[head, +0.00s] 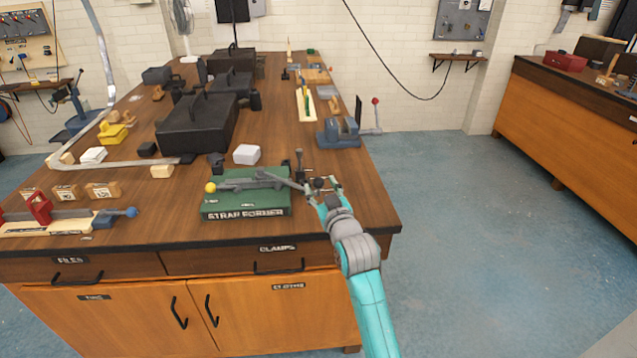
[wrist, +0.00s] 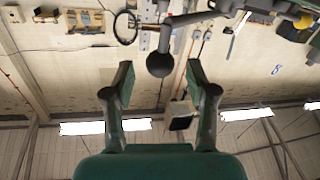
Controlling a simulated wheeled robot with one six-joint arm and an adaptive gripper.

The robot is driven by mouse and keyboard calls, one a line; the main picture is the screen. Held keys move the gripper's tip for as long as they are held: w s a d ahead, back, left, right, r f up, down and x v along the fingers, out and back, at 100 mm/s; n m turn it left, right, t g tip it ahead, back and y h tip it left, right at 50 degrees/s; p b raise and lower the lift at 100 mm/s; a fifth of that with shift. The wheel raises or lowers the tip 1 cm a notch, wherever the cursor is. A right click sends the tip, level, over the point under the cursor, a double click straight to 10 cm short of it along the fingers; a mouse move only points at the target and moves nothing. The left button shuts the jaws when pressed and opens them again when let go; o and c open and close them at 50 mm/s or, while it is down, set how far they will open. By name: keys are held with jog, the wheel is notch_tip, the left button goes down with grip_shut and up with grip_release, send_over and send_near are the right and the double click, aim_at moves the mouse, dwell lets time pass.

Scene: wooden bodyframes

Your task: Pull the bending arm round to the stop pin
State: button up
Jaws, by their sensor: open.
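The green strap former (head: 245,205) sits near the front edge of the bench, with grey metal parts on top and a yellow ball at its left end. Its bending arm (head: 290,184) reaches right, with an upright dark ball-topped handle (head: 299,165) near its outer end. My gripper (head: 322,190) is open and empty at the arm's right end. In the wrist view the dark ball (wrist: 160,65) shows centred between the open fingertips of my gripper (wrist: 158,75), apart from both; its depth is unclear. I cannot make out the stop pin.
A blue vice (head: 340,132) stands behind on the bench's right side. A white block (head: 246,154) and black cases (head: 198,122) lie behind the former. A blue-and-red clamp tool (head: 70,215) lies at left.

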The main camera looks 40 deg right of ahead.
jog(key=shift+x, duration=1.45)
grip_shut()
